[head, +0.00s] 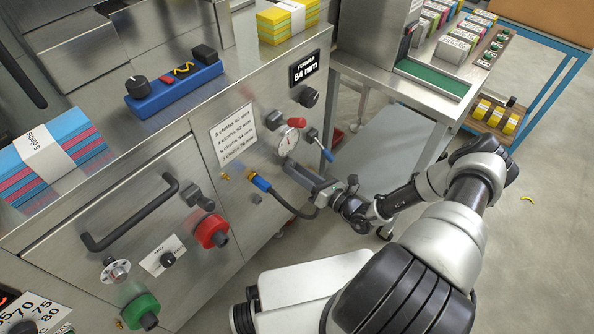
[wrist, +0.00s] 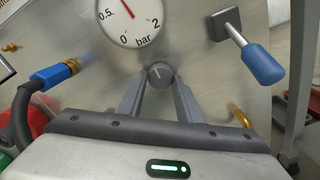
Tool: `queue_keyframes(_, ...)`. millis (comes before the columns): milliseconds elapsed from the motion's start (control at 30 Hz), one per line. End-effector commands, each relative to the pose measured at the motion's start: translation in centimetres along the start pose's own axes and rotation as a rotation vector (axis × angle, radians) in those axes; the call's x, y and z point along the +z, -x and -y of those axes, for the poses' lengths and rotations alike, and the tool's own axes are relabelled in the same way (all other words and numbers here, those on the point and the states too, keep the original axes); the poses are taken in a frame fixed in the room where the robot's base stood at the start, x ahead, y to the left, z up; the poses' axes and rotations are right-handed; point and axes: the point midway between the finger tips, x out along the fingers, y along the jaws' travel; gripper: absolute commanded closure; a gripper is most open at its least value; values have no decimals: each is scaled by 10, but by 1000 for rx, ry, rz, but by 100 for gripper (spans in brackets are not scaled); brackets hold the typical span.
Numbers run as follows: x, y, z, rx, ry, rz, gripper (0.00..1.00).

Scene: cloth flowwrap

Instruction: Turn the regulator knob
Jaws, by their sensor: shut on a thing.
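The regulator knob (wrist: 160,73) is a small dark round knob with a light mark, on the steel panel just below the pressure gauge (wrist: 128,16). My gripper (wrist: 160,84) is shut on it, one grey finger on each side. The gauge has a white face marked in bar and a red needle; its top is cut off in the wrist view, so I cannot read it surely. In the head view my gripper (head: 289,163) reaches the panel just below the gauge (head: 288,141), and the knob is hidden there.
A lever with a blue handle (wrist: 263,64) sticks out right of the gauge. A blue hose fitting (wrist: 54,74) is on the left. In the head view, a red button (head: 212,231), a green button (head: 141,311) and a black door handle (head: 130,215) stand out further left.

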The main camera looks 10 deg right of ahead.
Motion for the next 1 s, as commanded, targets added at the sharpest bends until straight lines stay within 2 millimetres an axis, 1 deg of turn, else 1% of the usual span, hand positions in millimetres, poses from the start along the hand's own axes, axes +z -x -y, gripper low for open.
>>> queue_keyframes(167, -1, 1, 0, -1, 0, -2, 90)
queue_keyframes(200, -1, 1, 0, -1, 0, -2, 64)
queue_keyframes(300, -1, 1, 0, -1, 1, -1, 49)
queue_keyframes(567, 0, 0, 0, 0, 2, -1, 49)
queue_keyframes(667, 0, 4, 0, -1, 2, -1, 49)
queue_keyframes(767, 1, 15, 0, -2, 1, -1, 49)
queue_keyframes(867, 2, 34, 0, -4, 1, 0, 49)
queue_keyframes(1000, 2, 69, 1, -5, 2, -1, 49)
